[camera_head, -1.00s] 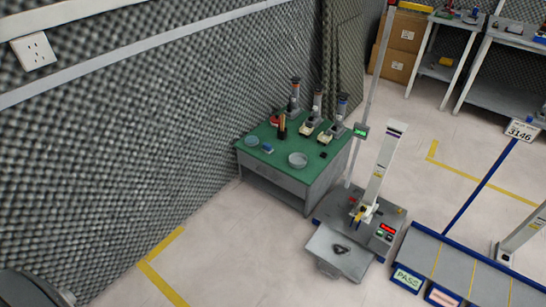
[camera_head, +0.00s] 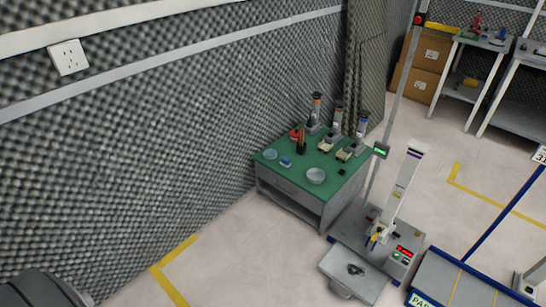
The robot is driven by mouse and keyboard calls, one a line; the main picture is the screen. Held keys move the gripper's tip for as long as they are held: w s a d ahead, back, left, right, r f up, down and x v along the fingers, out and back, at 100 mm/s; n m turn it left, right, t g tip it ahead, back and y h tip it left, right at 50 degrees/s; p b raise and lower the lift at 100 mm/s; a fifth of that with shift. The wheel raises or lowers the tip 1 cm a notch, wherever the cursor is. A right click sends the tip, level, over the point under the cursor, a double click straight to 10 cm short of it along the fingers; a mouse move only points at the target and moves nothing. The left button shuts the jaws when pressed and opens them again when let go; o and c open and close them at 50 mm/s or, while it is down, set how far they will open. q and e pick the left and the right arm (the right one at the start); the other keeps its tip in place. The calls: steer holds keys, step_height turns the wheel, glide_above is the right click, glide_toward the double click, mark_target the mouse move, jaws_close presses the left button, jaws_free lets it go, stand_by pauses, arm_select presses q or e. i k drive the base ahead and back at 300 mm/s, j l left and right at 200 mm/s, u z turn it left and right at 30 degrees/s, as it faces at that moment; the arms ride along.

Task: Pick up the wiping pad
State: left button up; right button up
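A small blue block (camera_head: 286,162) lies on the green-topped table (camera_head: 315,198), between two shallow round dishes. It may be the wiping pad, but it is too small to tell. A small black item (camera_head: 342,172) lies near the table's right edge. Neither of my grippers is in view. A dark rounded part of my own body shows at the bottom left corner, far from the table.
A clear dish (camera_head: 316,176) and several upright tools stand on the table. A grey test stand (camera_head: 376,240) stands close to its right, with a tray in front. Foam wall (camera_head: 150,130) runs behind. Floor left of the table is clear.

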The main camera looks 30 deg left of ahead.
mark_target(285, 162)
steer(key=i+j, duration=0.3)
steer(key=i+j+z, duration=0.1)
steer(key=i+j, duration=0.25)
steer(key=i+j+z, duration=0.1)
steer(key=i+j, duration=0.2)
steer(key=j, duration=0.15)
steer(key=i+j, duration=0.3)
steer(key=i+j+z, duration=0.1)
steer(key=i+j, duration=0.15)
steer(key=j, duration=0.25)
steer(key=i+j, duration=0.3)
steer(key=i+j+z, duration=0.15)
steer(key=j, duration=0.4)
steer(key=i, duration=0.1)
